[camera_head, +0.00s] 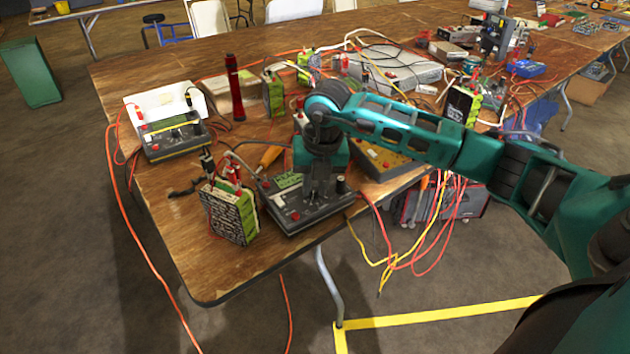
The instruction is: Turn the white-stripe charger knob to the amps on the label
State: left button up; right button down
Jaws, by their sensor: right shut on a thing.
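A dark charger (290,222) sits at the near edge of the wooden table, with a small green panel and a white mark on its top. My right gripper (318,192) points down onto this charger's top. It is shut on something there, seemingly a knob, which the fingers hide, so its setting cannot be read. A black post (342,186) stands to the right of the fingers. A green-and-black battery (231,213) with a printed label stands left of the charger; the print is too small to read. My left gripper is out of view.
A red torch-like cylinder (234,88) stands farther back. Red and yellow cables hang off the front edge. The table's near left corner is clear.

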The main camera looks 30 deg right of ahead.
aim_at(322, 204)
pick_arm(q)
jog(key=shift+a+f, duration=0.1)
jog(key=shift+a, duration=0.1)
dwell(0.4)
pick_arm(e)
jog(key=c, duration=1)
grip_release()
pick_arm(q)
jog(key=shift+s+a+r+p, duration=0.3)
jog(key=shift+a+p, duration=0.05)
jog(key=shift+p, duration=0.55)
pick_arm(e)
jog(key=r, duration=0.4)
jog(key=s+r, duration=0.1)
jog(key=r, duration=0.3)
jog(key=s+r, duration=0.1)
jog(key=r, duration=0.3)
jog(key=shift+s+d+r, duration=0.1)
jog(key=shift+s+r, duration=0.05)
jog(key=shift+r, duration=0.25)
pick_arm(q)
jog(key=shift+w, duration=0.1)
